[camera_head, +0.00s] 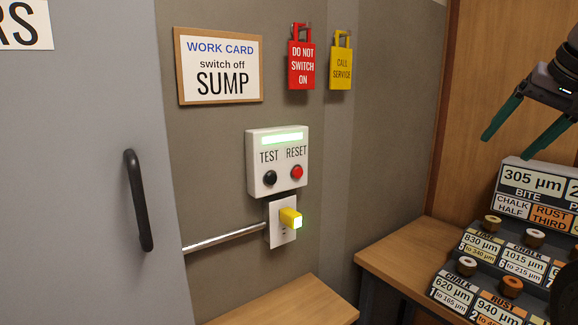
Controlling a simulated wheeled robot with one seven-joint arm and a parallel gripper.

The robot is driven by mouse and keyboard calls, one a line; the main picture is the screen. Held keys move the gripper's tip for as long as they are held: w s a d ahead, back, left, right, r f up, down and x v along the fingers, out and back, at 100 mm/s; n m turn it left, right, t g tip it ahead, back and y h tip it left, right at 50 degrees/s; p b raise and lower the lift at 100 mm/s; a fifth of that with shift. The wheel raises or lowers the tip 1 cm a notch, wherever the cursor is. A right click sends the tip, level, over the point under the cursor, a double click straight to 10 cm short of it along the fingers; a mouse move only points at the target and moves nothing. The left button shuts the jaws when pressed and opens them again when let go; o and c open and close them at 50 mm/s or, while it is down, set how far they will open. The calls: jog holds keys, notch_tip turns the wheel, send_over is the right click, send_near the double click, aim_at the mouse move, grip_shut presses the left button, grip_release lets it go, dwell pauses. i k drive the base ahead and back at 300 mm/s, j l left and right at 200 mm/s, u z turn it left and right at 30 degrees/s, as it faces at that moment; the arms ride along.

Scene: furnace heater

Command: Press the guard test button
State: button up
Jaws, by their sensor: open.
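A white guard box (277,161) is fixed to the grey wall. It has a lit green strip along its top and the labels TEST and RESET. The black test button (270,178) sits under TEST, and the red reset button (297,172) is to its right under RESET. My gripper (516,143) is at the upper right, with two dark green fingers spread apart and nothing between them. It is well to the right of the box and touches nothing that I can see.
A yellow lit plug (290,217) sits in a white socket plate below the box. A metal rail (224,239) and a cabinet with a black handle (138,200) are to the left. A labelled rack of knobs (492,262) stands on the right bench. Red (301,65) and yellow tags (341,68) hang above.

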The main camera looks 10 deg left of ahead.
aim_at(271, 178)
jog(key=k+u, duration=0.1)
jog(key=u, duration=1.05)
